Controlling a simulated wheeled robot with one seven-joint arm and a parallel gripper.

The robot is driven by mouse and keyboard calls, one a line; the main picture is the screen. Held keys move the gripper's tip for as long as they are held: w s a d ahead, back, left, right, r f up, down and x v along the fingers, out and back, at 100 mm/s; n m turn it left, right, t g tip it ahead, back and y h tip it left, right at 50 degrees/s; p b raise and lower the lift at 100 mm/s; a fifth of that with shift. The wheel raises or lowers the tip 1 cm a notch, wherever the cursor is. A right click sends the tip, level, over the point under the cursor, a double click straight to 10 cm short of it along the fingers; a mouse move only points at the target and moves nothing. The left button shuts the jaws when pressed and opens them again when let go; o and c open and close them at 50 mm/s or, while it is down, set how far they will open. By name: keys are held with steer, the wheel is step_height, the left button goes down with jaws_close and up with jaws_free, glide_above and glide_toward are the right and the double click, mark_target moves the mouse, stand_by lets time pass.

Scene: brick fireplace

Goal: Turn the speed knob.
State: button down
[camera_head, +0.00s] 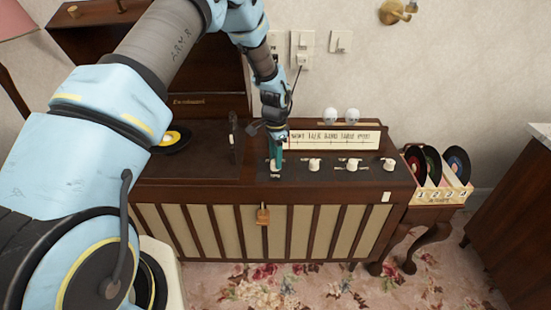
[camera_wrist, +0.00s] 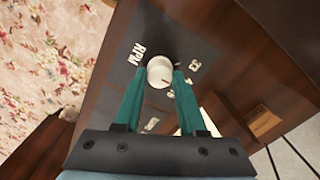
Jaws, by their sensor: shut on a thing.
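The speed knob is a round white knob (camera_wrist: 160,69) on the dark control panel of a wooden record console (camera_head: 330,170). Printing reading "RPM" and "33" surrounds it in the wrist view, with a small dark mark on the knob's face. My gripper (camera_head: 276,168) points down onto the panel's left end; its two teal fingers (camera_wrist: 160,80) are shut on the knob, one on each side. In the head view the fingers mostly hide this knob.
Three more white knobs, the nearest beside my gripper (camera_head: 314,164), stand along the panel to the right. A lettered dial strip (camera_head: 330,139) rises behind. A turntable with a record (camera_head: 172,140) lies left. A record rack (camera_head: 437,177) stands right of the console.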

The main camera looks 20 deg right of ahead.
steer(key=shift+c, duration=2.4)
jaws_free()
steer(key=shift+r, duration=0.1)
step_height(320, 180, up, 11)
steer(key=b, duration=0.2)
steer(key=shift+f, duration=0.2)
steer(key=a+r+n, duration=0.4)
steer(key=a, duration=0.6)
steer(key=a+r+n, duration=0.3)
steer(key=a+n, duration=0.1)
steer(key=a, duration=0.6)
steer(key=s+a+r+n, duration=0.1)
steer(key=s+a+n, duration=0.3)
steer(key=a, duration=0.4)
steer(key=s+a+r+n+t, duration=0.1)
steer(key=s+a+r+n, duration=0.1)
steer(key=s+a+n, duration=0.2)
steer(key=s+a, duration=0.3)
steer(key=a, duration=0.1)
steer(key=shift+a+n+t, duration=0.3)
steer(key=shift+a, duration=0.1)
